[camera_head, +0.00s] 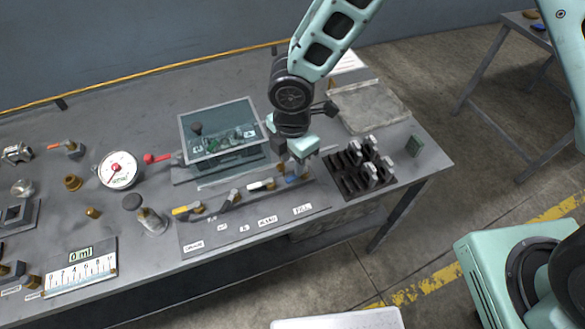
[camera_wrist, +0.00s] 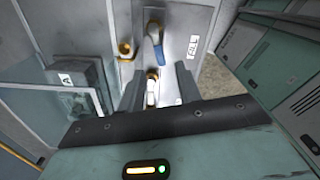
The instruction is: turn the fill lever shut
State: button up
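The lever panel (camera_head: 255,224) lies along the front edge of the bench. Its label FILL (camera_head: 302,210) is at the right end; it also shows in the wrist view (camera_wrist: 193,45). A blue lever (camera_head: 294,179) is nearest that label, partly hidden under my gripper in the head view; it shows at the top of the wrist view (camera_wrist: 155,46). A white-handled lever (camera_head: 261,184) is to its left. My gripper (camera_head: 301,160) is low over the panel's right end. Its fingers (camera_wrist: 160,85) are apart, with a white handle (camera_wrist: 152,92) showing between them. I cannot tell whether they touch it.
A clear lidded case (camera_head: 222,132) stands left of my gripper, with a red-handled part (camera_head: 158,158) beside it. A black slotted rack (camera_head: 357,170) is close on the right. A grey tray (camera_head: 370,108) lies behind. A yellow lever (camera_head: 187,209) is at the panel's left.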

aim_at(292, 177)
jog(key=shift+f, duration=2.6)
grip_shut()
